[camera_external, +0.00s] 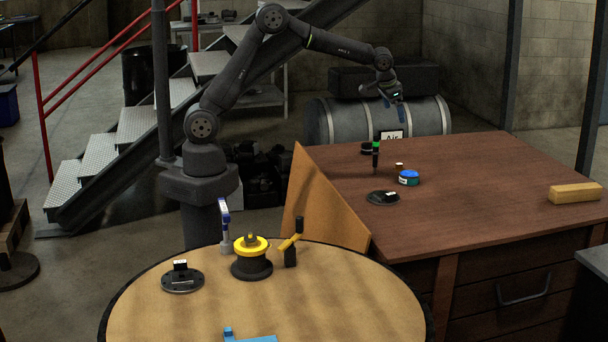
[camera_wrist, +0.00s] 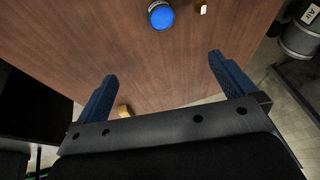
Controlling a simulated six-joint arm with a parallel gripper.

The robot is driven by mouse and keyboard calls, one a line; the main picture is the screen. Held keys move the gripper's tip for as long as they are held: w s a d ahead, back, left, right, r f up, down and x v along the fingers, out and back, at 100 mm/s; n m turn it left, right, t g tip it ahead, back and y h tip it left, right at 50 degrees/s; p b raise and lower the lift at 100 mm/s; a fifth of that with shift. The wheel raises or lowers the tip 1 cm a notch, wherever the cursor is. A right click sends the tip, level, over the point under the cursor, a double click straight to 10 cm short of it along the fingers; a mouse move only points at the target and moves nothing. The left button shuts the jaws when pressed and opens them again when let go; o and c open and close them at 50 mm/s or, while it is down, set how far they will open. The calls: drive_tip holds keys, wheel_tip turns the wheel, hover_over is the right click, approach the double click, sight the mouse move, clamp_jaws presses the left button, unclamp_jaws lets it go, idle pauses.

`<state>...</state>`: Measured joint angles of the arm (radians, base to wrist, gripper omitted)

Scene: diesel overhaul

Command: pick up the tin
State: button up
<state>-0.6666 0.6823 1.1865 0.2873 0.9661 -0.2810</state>
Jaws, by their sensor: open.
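The tin (camera_external: 409,178) is a small round can with a blue lid and a greenish side with a pale label. It stands on the brown wooden desk (camera_external: 470,195). In the wrist view the tin (camera_wrist: 160,16) is at the top middle, beyond my fingertips. My gripper (camera_external: 392,99) is open and empty, with blue fingers, high above the back part of the desk. In the wrist view my gripper (camera_wrist: 163,66) shows its two fingers wide apart with bare desk between them. It is not touching the tin.
Near the tin are a small tan piece (camera_external: 399,166), an upright green-topped black tool (camera_external: 376,156) and a dark disc (camera_external: 383,198). A yellow block (camera_external: 575,193) lies at the desk's right. A round table (camera_external: 330,300) with several parts stands in front. The desk's middle right is clear.

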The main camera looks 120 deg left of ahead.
drive_tip(key=shift+c, duration=0.3)
drive_tip(key=n+g, duration=0.1)
drive_tip(key=n, duration=0.8)
approach(409, 174)
drive_tip(key=x, duration=0.4)
drive_tip(key=shift+d+f, duration=0.1)
drive_tip(key=shift+f, duration=0.25)
drive_tip(key=shift+a+x, duration=0.1)
drive_tip(key=shift+x, duration=1.3)
drive_tip(key=shift+a+x, duration=0.15)
drive_tip(key=shift+x, duration=1.25)
drive_tip(key=shift+r, duration=0.15)
drive_tip(key=c, duration=1.3)
